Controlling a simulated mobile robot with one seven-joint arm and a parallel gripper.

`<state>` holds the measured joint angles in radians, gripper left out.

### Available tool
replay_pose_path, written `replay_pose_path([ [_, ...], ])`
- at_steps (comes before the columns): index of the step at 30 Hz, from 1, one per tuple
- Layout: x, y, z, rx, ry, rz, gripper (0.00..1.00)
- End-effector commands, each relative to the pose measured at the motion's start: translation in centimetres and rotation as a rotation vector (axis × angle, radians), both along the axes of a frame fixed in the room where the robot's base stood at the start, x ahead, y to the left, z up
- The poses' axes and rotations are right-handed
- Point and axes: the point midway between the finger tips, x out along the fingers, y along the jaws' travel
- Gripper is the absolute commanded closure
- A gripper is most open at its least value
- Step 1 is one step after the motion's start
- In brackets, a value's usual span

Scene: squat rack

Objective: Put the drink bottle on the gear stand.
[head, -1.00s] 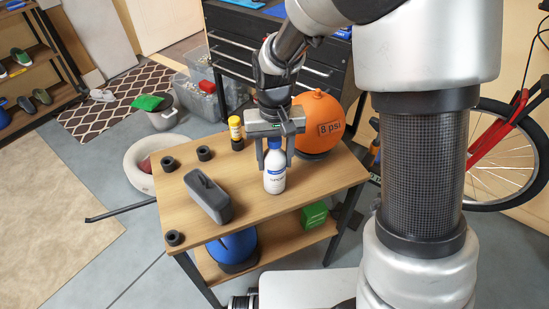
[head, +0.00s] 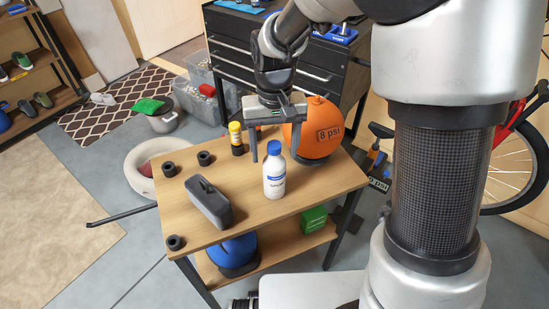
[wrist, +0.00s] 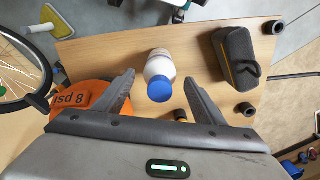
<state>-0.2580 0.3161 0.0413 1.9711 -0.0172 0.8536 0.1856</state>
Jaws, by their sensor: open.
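The drink bottle (head: 274,176), white with a blue cap, stands upright on the wooden top of the two-level gear stand (head: 310,195), near its right front part. My gripper (head: 275,154) is open and empty, just behind the bottle in the head view, its fingers spread wide. In the wrist view, the bottle (wrist: 159,72) shows between and beyond the open fingers of my gripper (wrist: 158,82), cap toward the camera, with gaps on both sides. The cap hides part of the space between the fingers in the head view.
On the stand top are an orange ball (head: 318,130), a yellow-capped dark bottle (head: 236,138), a dark grey case (head: 208,202) and several black rings. A green box (head: 314,219) and blue object (head: 233,252) sit on the lower shelf. A dark drawer cabinet (head: 325,70) stands behind.

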Motion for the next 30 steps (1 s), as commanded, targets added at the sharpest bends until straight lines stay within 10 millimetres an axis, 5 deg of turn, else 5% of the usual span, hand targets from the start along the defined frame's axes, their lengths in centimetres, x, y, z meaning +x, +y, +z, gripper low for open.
replay_pose_path([
  [7,0.0,0.0,5.1,0.0,-0.002,0.0,0.36],
  [20,-0.6,-1.0,8.3,0.006,-0.03,-0.008,0.36],
  [23,-2.2,-2.9,10.8,0.016,-0.087,-0.025,0.36],
  [30,-9.2,-8.7,16.5,0.034,-0.29,-0.074,0.36],
])
